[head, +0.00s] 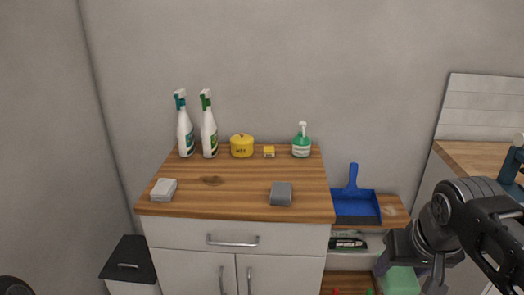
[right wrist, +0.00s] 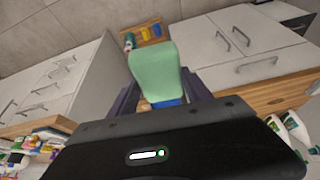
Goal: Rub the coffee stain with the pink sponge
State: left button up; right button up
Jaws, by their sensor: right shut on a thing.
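The coffee stain (head: 211,180) is a small dark brown patch on the wooden countertop, between a white block and a grey block. My right gripper (head: 410,272) is at the lower right of the head view, right of the counter and far from the stain. It is shut on a light green block (head: 399,281). No pink sponge shows in either view. My left gripper is not in view.
A white block (head: 163,189) and a grey block (head: 281,194) lie near the countertop's (head: 240,205) front. Two spray bottles (head: 185,130), a yellow tin (head: 242,146), a small yellow box (head: 269,152) and a green bottle (head: 302,142) stand behind. A blue dustpan (head: 355,205) is at right.

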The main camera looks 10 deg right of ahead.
jog(key=w+a+f+n, duration=0.1)
jog(key=w+a+f, duration=0.15)
jog(key=w, duration=1.35)
jog(key=w+a+f+n+y, duration=0.1)
jog(key=w+a+f, duration=0.3)
jog(key=a+f, duration=0.1)
jog(key=w+a+f+n, duration=0.2)
jog(key=w+a+f, duration=0.2)
jog(key=a, duration=0.4)
jog(key=shift+a+f+y, duration=0.3)
jog(key=shift+f+y, duration=0.1)
jog(key=shift+f, duration=0.2)
